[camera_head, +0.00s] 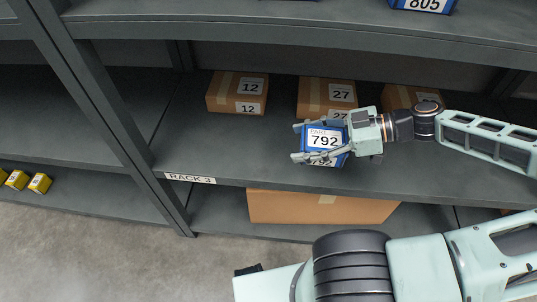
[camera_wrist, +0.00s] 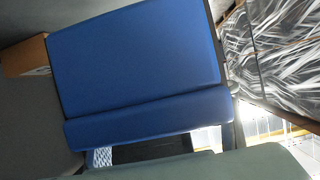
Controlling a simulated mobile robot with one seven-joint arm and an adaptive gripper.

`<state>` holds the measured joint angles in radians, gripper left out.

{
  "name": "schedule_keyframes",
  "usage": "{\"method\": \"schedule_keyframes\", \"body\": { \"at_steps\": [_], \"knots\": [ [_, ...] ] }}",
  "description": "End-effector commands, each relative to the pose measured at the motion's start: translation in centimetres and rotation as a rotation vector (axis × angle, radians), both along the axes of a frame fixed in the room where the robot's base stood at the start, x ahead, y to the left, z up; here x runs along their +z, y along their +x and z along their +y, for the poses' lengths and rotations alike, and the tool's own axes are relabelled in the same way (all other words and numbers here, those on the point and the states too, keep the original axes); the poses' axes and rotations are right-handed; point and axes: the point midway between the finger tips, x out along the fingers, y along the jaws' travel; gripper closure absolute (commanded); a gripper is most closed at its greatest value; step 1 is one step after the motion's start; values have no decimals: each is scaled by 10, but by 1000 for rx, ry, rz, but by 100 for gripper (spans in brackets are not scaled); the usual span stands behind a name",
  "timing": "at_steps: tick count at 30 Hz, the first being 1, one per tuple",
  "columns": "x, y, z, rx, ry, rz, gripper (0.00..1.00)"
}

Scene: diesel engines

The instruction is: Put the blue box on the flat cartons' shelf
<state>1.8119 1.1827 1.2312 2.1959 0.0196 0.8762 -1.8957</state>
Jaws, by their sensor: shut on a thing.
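The blue box (camera_head: 326,141), with a white label reading 792, is held in my gripper (camera_head: 305,142) in the head view. My gripper is shut on it, with the fingers along its near and far sides. It is over the middle shelf (camera_head: 229,155), in front of the carton marked 27; I cannot tell whether it touches the shelf. In the wrist view the blue box (camera_wrist: 140,65) fills the middle. The flat cartons on this shelf are a carton marked 12 (camera_head: 237,91), a carton marked 27 (camera_head: 325,92) and a third carton (camera_head: 398,97) partly behind my arm.
A large carton (camera_head: 320,207) lies on the lower shelf under the RACK 3 label (camera_head: 190,178). A blue box marked 805 (camera_head: 424,5) is on the upper shelf. Small yellow boxes (camera_head: 38,183) sit at far left. The middle shelf is bare left of my gripper.

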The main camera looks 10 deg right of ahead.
Motion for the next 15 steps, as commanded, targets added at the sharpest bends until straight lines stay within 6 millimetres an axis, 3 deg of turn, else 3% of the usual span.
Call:
{"method": "schedule_keyframes", "body": {
  "at_steps": [11, 15],
  "knots": [
    [-38, 56, 59, 8, 2, 1, 84],
    [-63, 72, 75, 6, 4, 2, 84]
  ]
}}
